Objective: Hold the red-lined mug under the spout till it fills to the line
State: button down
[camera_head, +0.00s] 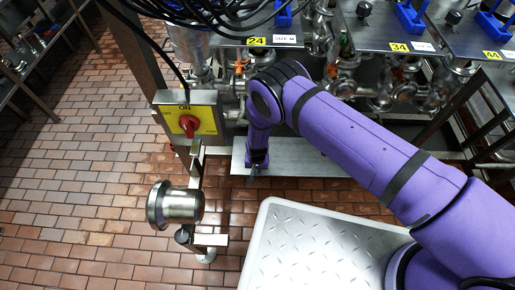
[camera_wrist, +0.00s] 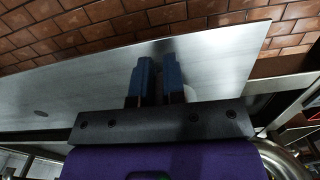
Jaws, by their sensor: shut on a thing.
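I make out no red-lined mug in either view. I cannot pick out the spout for certain among the steel pipes and valves (camera_head: 375,85) at the back. My gripper (camera_head: 257,168) points down in front of the pipework, at the left part of a grey metal plate (camera_head: 305,160). In the wrist view its two blue fingers (camera_wrist: 158,75) are close together with a narrow dark gap, over the same plate (camera_wrist: 65,95). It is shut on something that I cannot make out.
A yellow switch box (camera_head: 188,118) with a red knob stands left of my arm. A steel cylinder (camera_head: 175,205) sits on a bracketed post in front of it. Labelled panels (camera_head: 390,25) with blue handles line the back. The brick floor (camera_head: 75,170) at left is open.

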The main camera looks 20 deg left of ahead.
jog(key=shift+s+d, duration=0.2)
jog(key=shift+s, duration=0.7)
jog(key=shift+s+d, duration=0.25)
jog(key=shift+s, duration=0.65)
jog(key=shift+s+d, duration=0.2)
jog(key=shift+s, duration=0.7)
jog(key=shift+s+d+r, duration=0.2)
jog(key=shift+s+r, duration=0.3)
jog(key=shift+s, duration=0.3)
jog(key=shift+s+d+r, duration=0.2)
jog(key=shift+s+r, duration=0.3)
jog(key=shift+s, duration=0.35)
jog(key=shift+s+d+r, duration=0.2)
jog(key=shift+s+r, duration=0.3)
jog(key=shift+s, duration=0.3)
